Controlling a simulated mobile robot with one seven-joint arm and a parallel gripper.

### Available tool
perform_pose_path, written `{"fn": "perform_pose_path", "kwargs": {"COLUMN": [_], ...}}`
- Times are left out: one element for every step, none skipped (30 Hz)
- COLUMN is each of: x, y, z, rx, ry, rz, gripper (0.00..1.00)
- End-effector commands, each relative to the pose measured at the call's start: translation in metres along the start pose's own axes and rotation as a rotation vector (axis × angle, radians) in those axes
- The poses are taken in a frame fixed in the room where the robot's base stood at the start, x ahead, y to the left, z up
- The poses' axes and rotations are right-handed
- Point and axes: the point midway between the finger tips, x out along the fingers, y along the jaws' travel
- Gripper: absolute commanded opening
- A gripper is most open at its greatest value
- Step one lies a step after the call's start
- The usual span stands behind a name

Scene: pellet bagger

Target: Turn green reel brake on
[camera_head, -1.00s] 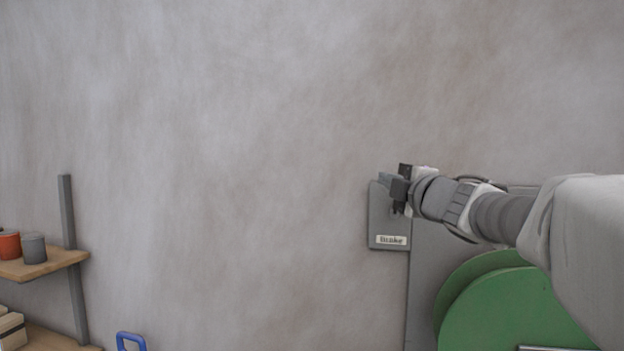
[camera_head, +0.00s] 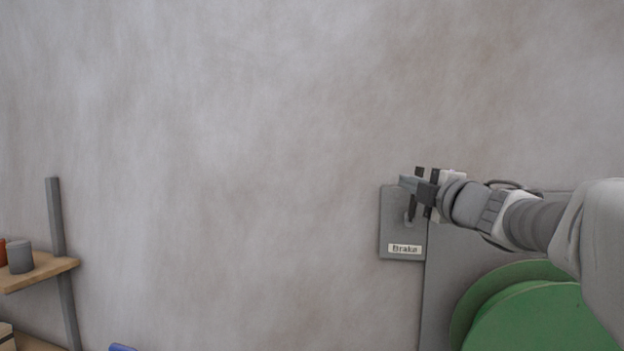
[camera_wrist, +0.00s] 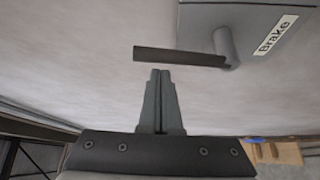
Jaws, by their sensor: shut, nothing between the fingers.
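The brake panel (camera_head: 388,225) is a grey plate on the wall with a white "Brake" label (camera_head: 405,249) near its lower edge. Its dark lever (camera_wrist: 180,56) sticks out from a grey round pivot (camera_wrist: 225,48) and points away from the label, upward in the head view. The green reel (camera_head: 535,320) is at lower right, partly hidden by my arm. My gripper (camera_wrist: 160,72) is shut and empty. Its fingertips lie close to the lever, with a small gap in the wrist view. In the head view my gripper (camera_head: 403,181) overlaps the panel's top and part of the lever.
A wooden shelf (camera_head: 45,268) with a grey cup (camera_head: 20,257) stands at far left on a grey post (camera_head: 55,215). A blue object (camera_head: 122,348) shows at the bottom edge. The wall between shelf and panel is bare.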

Motion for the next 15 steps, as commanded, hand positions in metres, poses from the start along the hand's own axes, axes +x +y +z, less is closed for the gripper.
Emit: {"fn": "perform_pose_path", "kwargs": {"x": [-0.0022,-0.0031,-0.0042,-0.0048,-0.0052,-0.0057,-0.0059,-0.0060,-0.0060,-0.0060,-0.0060,-0.0060,-0.0060,-0.0059,-0.0059], "y": [0.0001,0.0000,-0.0001,-0.0002,-0.0003,-0.0003,-0.0003,-0.0004,-0.0004,-0.0004,-0.0004,-0.0004,-0.0004,-0.0005,-0.0005], "z": [0.0014,0.0021,0.0028,0.0032,0.0035,0.0037,0.0039,0.0040,0.0040,0.0040,0.0040,0.0040,0.0040,0.0040,0.0040], "rx": [-0.001,-0.001,-0.001,-0.001,-0.001,-0.001,-0.001,-0.001,-0.001,-0.001,-0.001,-0.001,-0.001,-0.001,-0.001], "ry": [0.001,0.002,0.003,0.003,0.004,0.004,0.004,0.005,0.005,0.005,0.005,0.004,0.004,0.004,0.004], "rz": [0.000,0.000,0.000,-0.001,0.000,0.000,0.000,0.000,0.000,0.000,0.000,0.000,0.000,0.000,0.000], "gripper": [0.00,0.00,0.00,0.00,0.00,0.00,0.00,0.00,0.00,0.00,0.00,0.00,0.00,0.00,0.00]}}
